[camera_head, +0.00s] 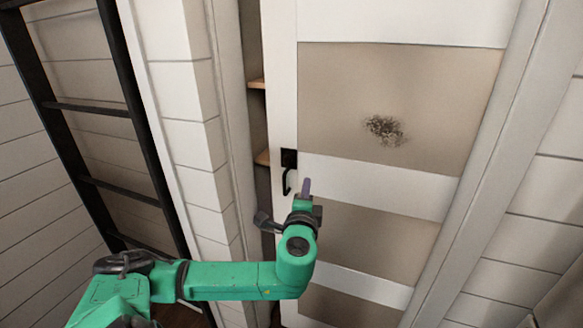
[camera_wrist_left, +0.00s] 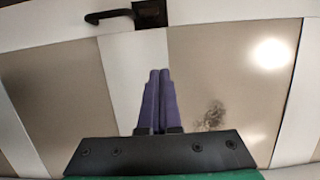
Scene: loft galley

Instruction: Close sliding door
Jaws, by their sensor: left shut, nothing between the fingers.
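The sliding door (camera_head: 375,185) is white with beige panels and fills the right half of the head view's doorway. A dark gap with wooden shelves shows between its left edge and the left frame, so it stands partly open. Its black handle (camera_head: 287,180) is near that left edge; it also shows at the top of the left wrist view (camera_wrist_left: 110,16). My left gripper (camera_head: 306,186) is shut and empty, just right of the handle in the head view. Its purple fingers (camera_wrist_left: 160,100) point toward the door; I cannot tell whether they touch it. My right gripper is not in view.
Wooden shelves (camera_head: 262,157) show inside the gap. A black ladder-like frame (camera_head: 118,110) stands at the left. White plank walls (camera_head: 185,100) lie on both sides of the doorway, and the right door frame (camera_head: 490,170) slants down.

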